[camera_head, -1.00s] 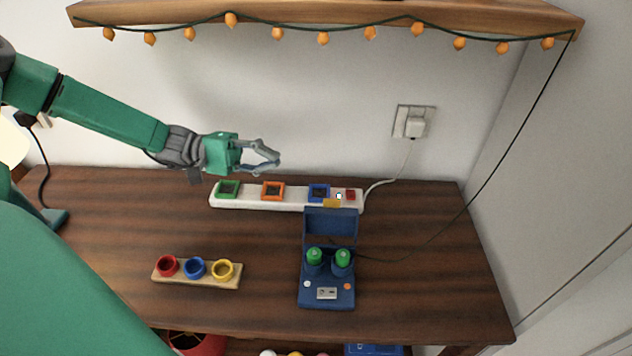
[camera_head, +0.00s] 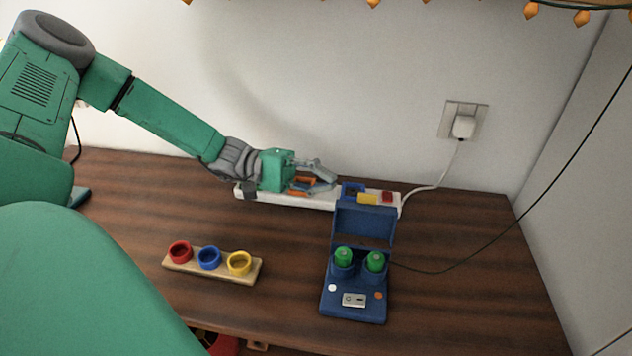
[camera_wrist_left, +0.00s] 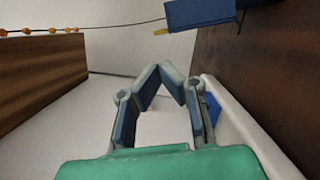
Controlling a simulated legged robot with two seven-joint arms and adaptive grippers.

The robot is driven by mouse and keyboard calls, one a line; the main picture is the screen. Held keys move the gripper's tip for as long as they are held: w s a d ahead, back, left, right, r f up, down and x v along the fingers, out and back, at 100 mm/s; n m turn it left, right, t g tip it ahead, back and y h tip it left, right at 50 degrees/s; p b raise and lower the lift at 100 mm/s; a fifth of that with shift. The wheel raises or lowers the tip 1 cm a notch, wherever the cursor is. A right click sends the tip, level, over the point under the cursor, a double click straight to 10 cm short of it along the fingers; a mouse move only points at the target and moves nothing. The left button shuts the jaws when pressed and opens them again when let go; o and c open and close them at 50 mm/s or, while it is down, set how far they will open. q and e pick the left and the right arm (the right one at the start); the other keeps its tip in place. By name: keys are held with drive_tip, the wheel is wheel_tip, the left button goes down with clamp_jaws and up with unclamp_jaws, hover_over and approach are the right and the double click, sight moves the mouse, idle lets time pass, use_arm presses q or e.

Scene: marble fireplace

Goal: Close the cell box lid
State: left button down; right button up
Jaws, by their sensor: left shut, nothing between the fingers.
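The blue cell box (camera_head: 354,301) stands on the wooden table, right of centre in the head view. Its lid (camera_head: 364,225) is open and stands up at the back. Two green cells (camera_head: 343,256) (camera_head: 375,260) sit upright in the box. My left gripper (camera_head: 332,178) is shut and empty, above the white power strip, behind and left of the lid. In the left wrist view its fingertips (camera_wrist_left: 160,72) meet, and a blue panel with a yellow tab (camera_wrist_left: 200,13), apparently the lid, shows at the top. My right gripper is not in view.
The white power strip (camera_head: 290,200) with coloured sockets lies behind the box, partly hidden by my gripper. A wooden block with red, blue and yellow rings (camera_head: 212,270) lies left of the box. A dark cable (camera_head: 470,265) runs from the box. A wall plug (camera_head: 463,127) is behind.

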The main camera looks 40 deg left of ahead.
sight(365, 218)
use_arm(q)
drive_tip(key=shift+b+x, duration=0.45)
drive_tip(key=shift+x, duration=2.5)
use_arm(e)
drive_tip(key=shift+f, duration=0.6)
